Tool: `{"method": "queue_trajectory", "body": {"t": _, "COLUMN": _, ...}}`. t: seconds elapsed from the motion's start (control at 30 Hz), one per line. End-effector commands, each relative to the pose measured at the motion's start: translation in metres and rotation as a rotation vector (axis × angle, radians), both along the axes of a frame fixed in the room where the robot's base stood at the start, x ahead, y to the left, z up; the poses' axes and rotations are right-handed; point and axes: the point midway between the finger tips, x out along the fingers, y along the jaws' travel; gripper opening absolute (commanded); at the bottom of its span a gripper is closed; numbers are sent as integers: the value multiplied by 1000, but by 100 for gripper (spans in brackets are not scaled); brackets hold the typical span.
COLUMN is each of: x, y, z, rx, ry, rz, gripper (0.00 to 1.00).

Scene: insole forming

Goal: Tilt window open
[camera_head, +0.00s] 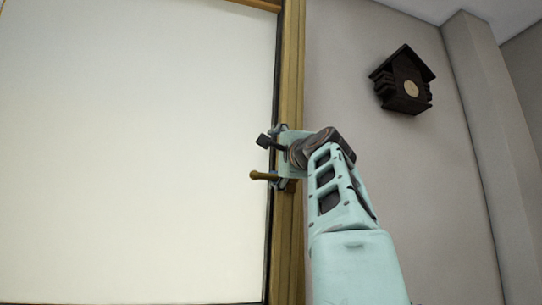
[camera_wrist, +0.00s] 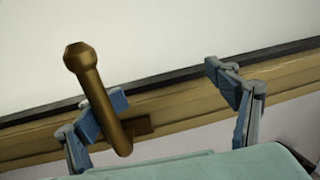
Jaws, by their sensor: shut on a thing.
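The window (camera_head: 140,150) fills the left of the head view with a large pale pane and a wooden frame (camera_head: 291,70). Its frame shows shut against the wall side, as far as I can tell. The brass-brown window handle (camera_head: 264,176) points left across the pane; it also shows in the wrist view (camera_wrist: 92,88), with its base plate on the frame. The exact contact is hidden.
A dark birdhouse-shaped clock (camera_head: 404,82) hangs on the grey wall (camera_head: 400,170) to the right. A wall pillar (camera_head: 490,130) stands further right. The wall between frame and clock is clear.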

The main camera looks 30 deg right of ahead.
Motion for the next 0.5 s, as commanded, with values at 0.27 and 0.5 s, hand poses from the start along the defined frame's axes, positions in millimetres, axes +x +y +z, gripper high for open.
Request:
{"method": "queue_trajectory", "body": {"t": 0.27, "x": -36, "y": 7, "z": 14, "rx": -19, "ry": -37, "rz": -19, "gripper": 41}}
{"method": "queue_trajectory", "body": {"t": 0.5, "x": -52, "y": 10, "z": 11, "rx": -18, "ry": -38, "rz": -20, "gripper": 43}}
